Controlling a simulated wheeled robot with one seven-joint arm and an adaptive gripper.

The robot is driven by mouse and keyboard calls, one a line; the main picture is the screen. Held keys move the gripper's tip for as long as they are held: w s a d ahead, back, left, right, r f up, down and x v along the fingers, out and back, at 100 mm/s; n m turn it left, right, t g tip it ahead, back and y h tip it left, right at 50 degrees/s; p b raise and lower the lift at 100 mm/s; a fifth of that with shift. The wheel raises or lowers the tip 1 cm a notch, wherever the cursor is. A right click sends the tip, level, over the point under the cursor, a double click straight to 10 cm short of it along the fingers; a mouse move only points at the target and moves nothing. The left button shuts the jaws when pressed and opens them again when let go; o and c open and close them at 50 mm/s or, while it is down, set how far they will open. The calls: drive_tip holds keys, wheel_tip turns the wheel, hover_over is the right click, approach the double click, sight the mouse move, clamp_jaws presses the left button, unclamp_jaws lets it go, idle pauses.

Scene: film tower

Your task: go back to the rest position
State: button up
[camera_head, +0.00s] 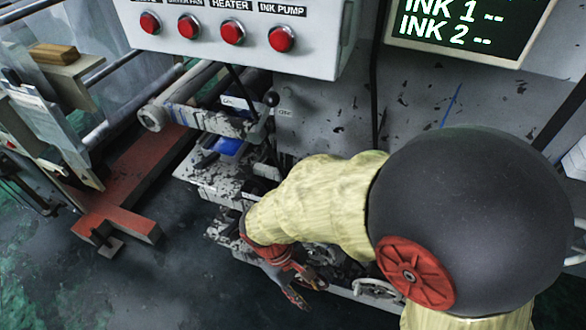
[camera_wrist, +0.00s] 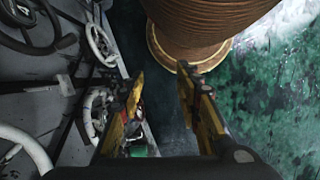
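My gripper (camera_head: 308,292) is low beside the machine in the head view, at the end of my cream-sleeved arm. In the wrist view my gripper (camera_wrist: 160,85) has its two yellow-and-dark fingers spread apart, with nothing between them. Its fingers reach over the gap between the machine's side with handwheels and a large ribbed brown column. My arm and its large dark joint hide part of the machine in the head view.
A control panel (camera_head: 235,50) with several red buttons and an ink display (camera_head: 468,28) are above. Handwheels (camera_wrist: 38,25) line the machine at left in the wrist view; the ribbed column (camera_wrist: 205,25) stands close ahead. A red beam (camera_head: 135,180) lies left. Dark floor (camera_head: 150,275) is clear.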

drive_tip(key=d+r+m+t+y, duration=0.1)
drive_tip(key=d+r+m+t, duration=0.1)
drive_tip(key=d+r, duration=0.3)
drive_tip(key=w+d+r+m+t+y+p, duration=0.1)
drive_tip(key=d+r+m+t, duration=0.2)
drive_tip(key=r, duration=1)
drive_tip(key=w+d+r+m+t+y+p, duration=0.1)
drive_tip(key=d+r+m+t+y, duration=0.1)
drive_tip(key=d+r+m, duration=0.3)
wheel_tip(320, 180, up, 4)
drive_tip(key=shift+d+f+t, duration=0.1)
drive_tip(key=shift+d+t, duration=0.3)
drive_tip(key=shift+d, duration=0.85)
